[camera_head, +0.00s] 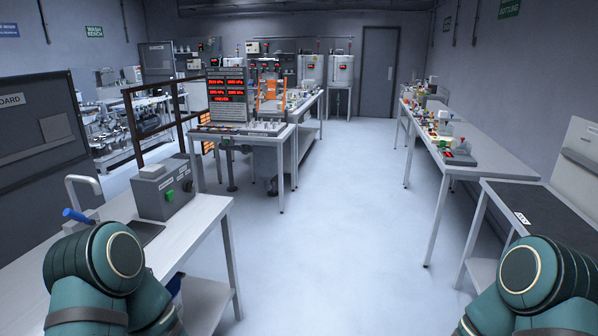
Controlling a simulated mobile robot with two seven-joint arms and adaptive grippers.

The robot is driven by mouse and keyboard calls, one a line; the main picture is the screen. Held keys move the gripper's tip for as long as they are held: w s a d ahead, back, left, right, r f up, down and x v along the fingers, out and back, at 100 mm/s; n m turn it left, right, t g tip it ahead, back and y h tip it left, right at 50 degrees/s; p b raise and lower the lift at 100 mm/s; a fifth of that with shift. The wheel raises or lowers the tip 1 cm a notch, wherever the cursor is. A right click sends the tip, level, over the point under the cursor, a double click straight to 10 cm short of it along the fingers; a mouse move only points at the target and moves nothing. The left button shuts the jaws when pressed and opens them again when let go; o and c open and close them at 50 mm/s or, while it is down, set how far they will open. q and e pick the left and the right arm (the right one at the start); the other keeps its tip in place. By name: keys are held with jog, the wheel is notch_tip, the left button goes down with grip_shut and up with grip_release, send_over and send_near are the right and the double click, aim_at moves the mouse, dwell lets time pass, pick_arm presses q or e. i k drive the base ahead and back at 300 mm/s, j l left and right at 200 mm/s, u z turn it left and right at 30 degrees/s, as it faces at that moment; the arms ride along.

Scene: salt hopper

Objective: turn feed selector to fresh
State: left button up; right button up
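I cannot make out a feed selector or a mark reading fresh for certain. A grey control box (163,187) stands on the left bench, with small green controls on its front and labels too small to read. Farther back, a panel with red number displays (227,97) stands on a metal table, with small controls in front of it that are too small to tell apart. Only the upper links of my two arms show, at the bottom left and bottom right. Neither gripper is in view.
The left bench (205,212) also holds a sink tap (84,182) and a blue-handled item (77,216). A brown rail (160,126) stands behind it. Long benches (484,165) line the right side. The floor (330,220) between is clear up to a grey door (379,72).

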aim_at(188, 187)
jog(key=i+l+z, duration=0.2)
jog(key=i, duration=1.25)
jog(key=i+u, duration=0.4)
jog(key=i, duration=0.25)
jog(key=i+l+u, duration=0.15)
jog(key=i+u, duration=0.25)
jog(key=i, duration=0.2)
